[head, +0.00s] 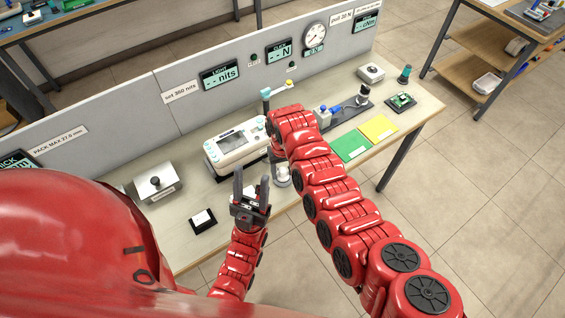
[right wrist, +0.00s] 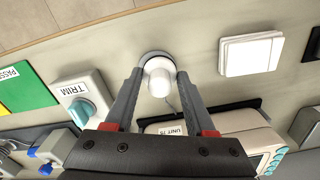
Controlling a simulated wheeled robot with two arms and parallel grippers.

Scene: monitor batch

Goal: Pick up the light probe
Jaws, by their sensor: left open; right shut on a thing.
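The light probe (right wrist: 158,82) is a white rounded cylinder on a dark round base in the right wrist view. It stands between the fingers of my right gripper (right wrist: 160,75), which is shut on it. In the head view, a pale round piece (head: 283,178) shows below the right arm's end; the right gripper is mostly hidden there. My left gripper (head: 251,176) is open and empty, fingers up, just left of that piece. The white monitor unit (head: 238,155) with a screen stands behind them; its labelled side also shows in the right wrist view (right wrist: 225,122).
A TRIM box (right wrist: 75,85) with a teal knob is beside the right gripper. A white square block (right wrist: 250,55) lies on the other side. Green (head: 351,146) and yellow (head: 379,129) cards lie to the right. A grey panel (head: 130,110) with displays closes the bench's back.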

